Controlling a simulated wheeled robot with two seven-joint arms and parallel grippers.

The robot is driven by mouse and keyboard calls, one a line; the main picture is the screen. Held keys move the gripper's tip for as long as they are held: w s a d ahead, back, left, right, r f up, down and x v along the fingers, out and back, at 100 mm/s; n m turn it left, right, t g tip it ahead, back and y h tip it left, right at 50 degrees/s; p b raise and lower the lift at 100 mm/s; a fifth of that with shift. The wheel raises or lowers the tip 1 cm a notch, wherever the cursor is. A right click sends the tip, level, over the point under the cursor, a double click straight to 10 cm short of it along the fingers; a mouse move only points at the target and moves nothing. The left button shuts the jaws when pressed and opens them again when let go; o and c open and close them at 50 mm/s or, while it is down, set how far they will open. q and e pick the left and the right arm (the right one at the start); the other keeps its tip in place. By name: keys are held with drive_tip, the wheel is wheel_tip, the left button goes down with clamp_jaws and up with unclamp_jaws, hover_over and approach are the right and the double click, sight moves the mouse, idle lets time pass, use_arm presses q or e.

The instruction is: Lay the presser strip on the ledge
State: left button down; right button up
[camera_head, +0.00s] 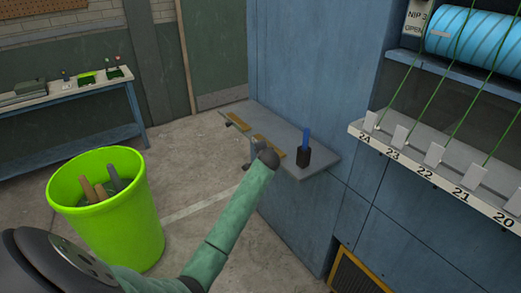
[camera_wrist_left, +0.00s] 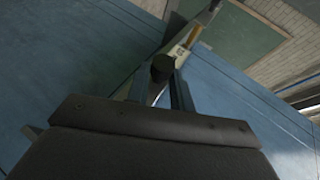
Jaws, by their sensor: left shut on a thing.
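The ledge (camera_head: 290,128) is a grey shelf on the side of the blue machine in the head view. Two flat yellow-brown pads, a far one (camera_head: 237,121) and a near one (camera_head: 269,143), lie along its front edge. My left gripper (camera_head: 249,157) is at this edge, beside the near pad. In the left wrist view my left gripper (camera_wrist_left: 160,88) is shut on the presser strip, of which a dark round knob (camera_wrist_left: 162,68) shows between the fingers. The rest of the strip is mostly hidden, and I cannot tell whether it touches the ledge. My right gripper is out of view.
A blue-handled tool stands upright in a black holder (camera_head: 304,157) on the ledge's near end. A lime-green bin (camera_head: 110,220) with several handles in it stands on the floor at left. A numbered rail (camera_head: 430,172) with green yarns is at right. A blue bench (camera_head: 70,90) stands behind.

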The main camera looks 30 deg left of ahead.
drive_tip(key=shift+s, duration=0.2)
use_arm(q)
drive_tip(key=shift+f, duration=0.1)
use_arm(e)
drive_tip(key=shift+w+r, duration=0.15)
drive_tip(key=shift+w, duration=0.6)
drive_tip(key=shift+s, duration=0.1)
use_arm(q)
drive_tip(key=shift+f, duration=0.1)
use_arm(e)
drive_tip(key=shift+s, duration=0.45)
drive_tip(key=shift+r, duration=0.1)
use_arm(q)
drive_tip(key=shift+f, duration=0.1)
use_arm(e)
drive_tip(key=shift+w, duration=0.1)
use_arm(q)
drive_tip(key=c, duration=1.1)
unclamp_jaws()
drive_tip(key=shift+c, duration=0.2)
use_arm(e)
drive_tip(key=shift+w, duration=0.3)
